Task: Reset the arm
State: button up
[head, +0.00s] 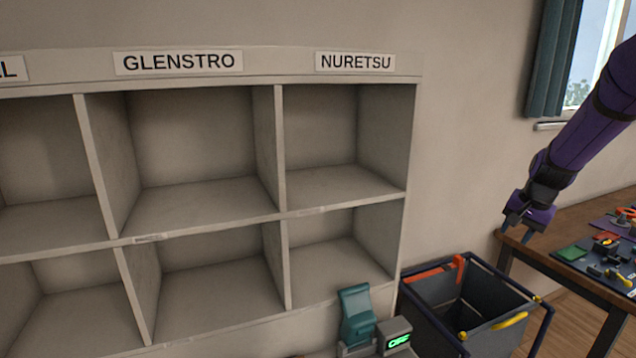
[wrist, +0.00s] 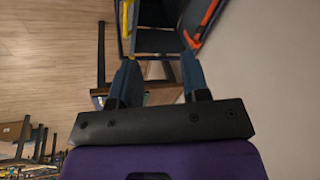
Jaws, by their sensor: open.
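My gripper (head: 522,228) is at the lower end of my purple arm on the right of the head view, pointing down near the left end of a wooden table. In the wrist view my gripper (wrist: 160,82) shows two dark blue fingers spread apart, with nothing held between them. The fingers appear apart from the table and the cart.
A shelf unit (head: 345,200) with empty compartments labelled GLENSTRO and NURETSU fills the left. A dark cart (head: 430,300) with orange and yellow parts stands beside it. The table (head: 575,215) bears tools and small items. A teal device (head: 357,315) stands at the bottom.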

jog(key=s+a+r+n+t, duration=0.1)
jog(key=s+a+r+n, duration=0.3)
jog(key=s+a+r, duration=1)
jog(key=s+a+r+n, duration=0.1)
jog(key=s+a+n, duration=0.1)
jog(key=s, duration=0.8)
jog(key=s+a+r+n+t, duration=0.1)
jog(key=s+a+r+n, duration=0.1)
jog(key=s, duration=0.7)
jog(key=shift+s+a+n+h, duration=0.35)
jog(key=shift+a+n, duration=0.25)
jog(key=shift+a, duration=0.25)
